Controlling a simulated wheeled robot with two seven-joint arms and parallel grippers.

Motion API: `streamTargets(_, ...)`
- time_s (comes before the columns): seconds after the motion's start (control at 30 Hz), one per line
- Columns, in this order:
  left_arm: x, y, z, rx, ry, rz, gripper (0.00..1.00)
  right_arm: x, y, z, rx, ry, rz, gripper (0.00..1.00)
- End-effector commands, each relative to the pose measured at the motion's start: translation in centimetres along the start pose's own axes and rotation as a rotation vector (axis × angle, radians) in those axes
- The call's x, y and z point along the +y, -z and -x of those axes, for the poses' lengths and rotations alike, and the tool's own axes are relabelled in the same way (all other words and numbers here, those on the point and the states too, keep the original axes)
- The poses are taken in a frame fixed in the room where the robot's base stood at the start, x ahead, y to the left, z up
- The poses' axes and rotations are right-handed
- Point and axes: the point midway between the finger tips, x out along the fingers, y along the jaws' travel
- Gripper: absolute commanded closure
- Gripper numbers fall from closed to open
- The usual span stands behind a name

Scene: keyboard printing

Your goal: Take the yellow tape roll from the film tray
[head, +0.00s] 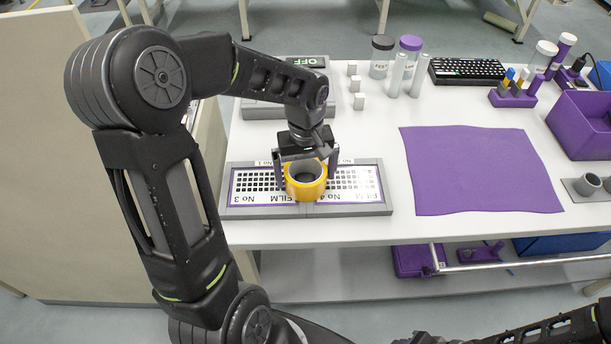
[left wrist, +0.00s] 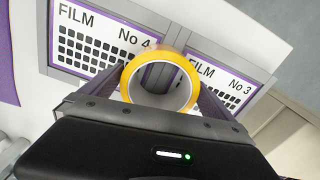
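The yellow tape roll (head: 306,188) sits over the middle of the film tray (head: 240,211), at the seam between its film sheets. In the left wrist view the roll (left wrist: 133,79) is seen from above, its hole facing my camera. My left gripper (head: 306,171) is over the tray with its fingers spread, one on each side of the roll. The gripper (left wrist: 163,98) reads as open around the roll, with little or no gap; firm contact cannot be made out. The roll hides the middle of the tray. My right gripper is not in view.
A purple mat (head: 480,170) lies right of the tray. Small white blocks (head: 358,101), lidded jars (head: 381,58) and a black keyboard (head: 466,71) stand behind. A grey device marked OFF (head: 277,109) is behind the tray. A purple bin (head: 580,125) is at right.

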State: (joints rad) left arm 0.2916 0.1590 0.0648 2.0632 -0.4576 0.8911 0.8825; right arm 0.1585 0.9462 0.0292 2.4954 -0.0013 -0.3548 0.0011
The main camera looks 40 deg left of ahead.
Motion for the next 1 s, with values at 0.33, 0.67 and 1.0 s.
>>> streamTargets(0.33,0.00,0.01,0.02,0.000,0.000,0.000,0.29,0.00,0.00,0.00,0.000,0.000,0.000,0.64)
streamTargets(0.67,0.01,0.01,0.02,0.000,0.000,0.000,0.56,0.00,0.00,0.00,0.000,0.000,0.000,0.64)
streamTargets(1.0,0.05,0.07,0.46,0.002,-0.002,0.000,0.58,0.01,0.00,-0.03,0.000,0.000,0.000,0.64)
